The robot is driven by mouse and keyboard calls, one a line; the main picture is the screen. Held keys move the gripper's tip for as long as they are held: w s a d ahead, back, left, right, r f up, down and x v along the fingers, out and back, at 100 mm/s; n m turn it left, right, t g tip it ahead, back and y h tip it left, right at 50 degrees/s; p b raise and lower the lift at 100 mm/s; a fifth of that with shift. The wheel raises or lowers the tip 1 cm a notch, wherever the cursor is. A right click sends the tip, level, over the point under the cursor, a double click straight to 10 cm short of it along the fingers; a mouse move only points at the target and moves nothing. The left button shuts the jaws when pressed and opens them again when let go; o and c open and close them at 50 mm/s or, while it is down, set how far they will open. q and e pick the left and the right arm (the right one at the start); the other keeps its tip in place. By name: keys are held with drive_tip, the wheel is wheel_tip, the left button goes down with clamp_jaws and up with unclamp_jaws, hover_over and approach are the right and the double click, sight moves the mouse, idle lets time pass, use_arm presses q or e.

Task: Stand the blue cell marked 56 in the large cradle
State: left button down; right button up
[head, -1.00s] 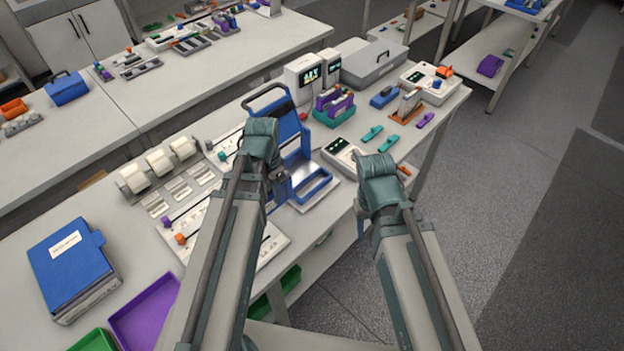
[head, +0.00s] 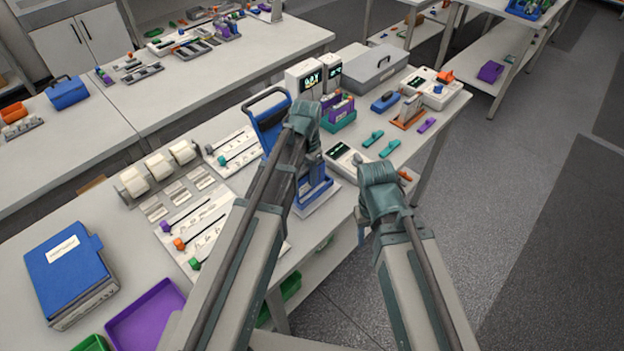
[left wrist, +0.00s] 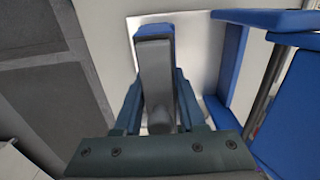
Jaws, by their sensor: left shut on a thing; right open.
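My left gripper (head: 303,118) is in front of the blue stand (head: 268,125) in the head view, its fingers hidden behind the wrist. In the left wrist view the gripper (left wrist: 158,105) is shut on a blue-topped, grey-sided block (left wrist: 154,50), which looks like the blue cell; no number is readable. It is over the stand's pale base, with blue frame parts (left wrist: 230,55) to the right. I cannot tell which holder is the large cradle. My right gripper (head: 376,170) is open near the white meter box, its fingertips mostly hidden.
A teal holder (head: 341,123) with purple and blue pieces stands behind my left gripper. A white box with a dark display (head: 341,153) and teal clips (head: 389,148) lie to the right. A blue binder (head: 70,272) and purple tray (head: 146,315) are at lower left.

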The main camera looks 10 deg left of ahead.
use_arm(q)
drive_tip(key=shift+w+d+f+b, duration=0.55)
drive_tip(key=shift+w+d+f, duration=0.1)
drive_tip(key=shift+w, duration=0.25)
wheel_tip(320, 180, down, 2)
drive_tip(key=shift+s+f+b, duration=0.1)
drive_tip(key=shift+f+b, duration=0.1)
drive_tip(key=shift+b, duration=1.05)
drive_tip(key=shift+f, duration=0.1)
drive_tip(key=shift+f, duration=0.15)
drive_tip(key=shift+c, duration=2.4)
unclamp_jaws()
drive_tip(key=shift+r, duration=0.3)
